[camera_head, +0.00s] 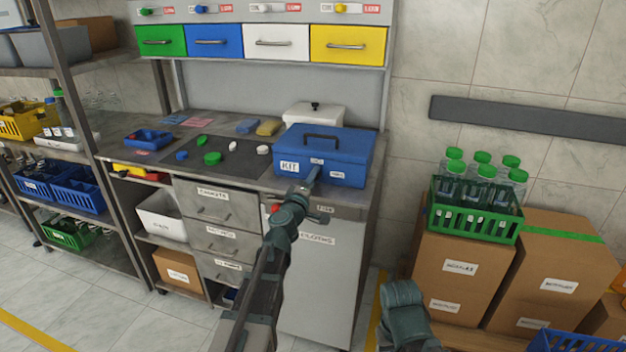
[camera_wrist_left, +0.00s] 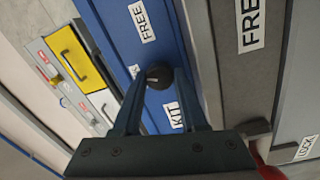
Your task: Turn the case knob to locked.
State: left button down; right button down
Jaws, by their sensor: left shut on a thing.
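The blue case (camera_head: 332,157) with a KIT label and a dark top handle stands on the right end of the workbench. In the left wrist view the case front (camera_wrist_left: 118,32) fills the middle. Its round black knob (camera_wrist_left: 159,75) sits between my left fingertips, with a small pale mark on its face. A FREE label (camera_wrist_left: 141,22) is above the knob; a second label (camera_wrist_left: 134,71) beside it is mostly hidden by a finger, only a final K showing. My left gripper (camera_head: 311,177) is shut on the knob. My right gripper is not in view; part of my right arm shows low right.
The grey cabinet door (camera_head: 318,260) below has its own red knob (camera_head: 275,208), close to my left wrist. A white lidded box (camera_head: 313,115) stands behind the case. A dark mat (camera_head: 222,163) with several caps lies left. Cartons (camera_head: 458,270) and a green bottle crate (camera_head: 470,228) stand right.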

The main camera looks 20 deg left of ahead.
pick_arm(q)
jog(key=shift+n, duration=2.4)
jog(key=shift+c, duration=2.2)
grip_release()
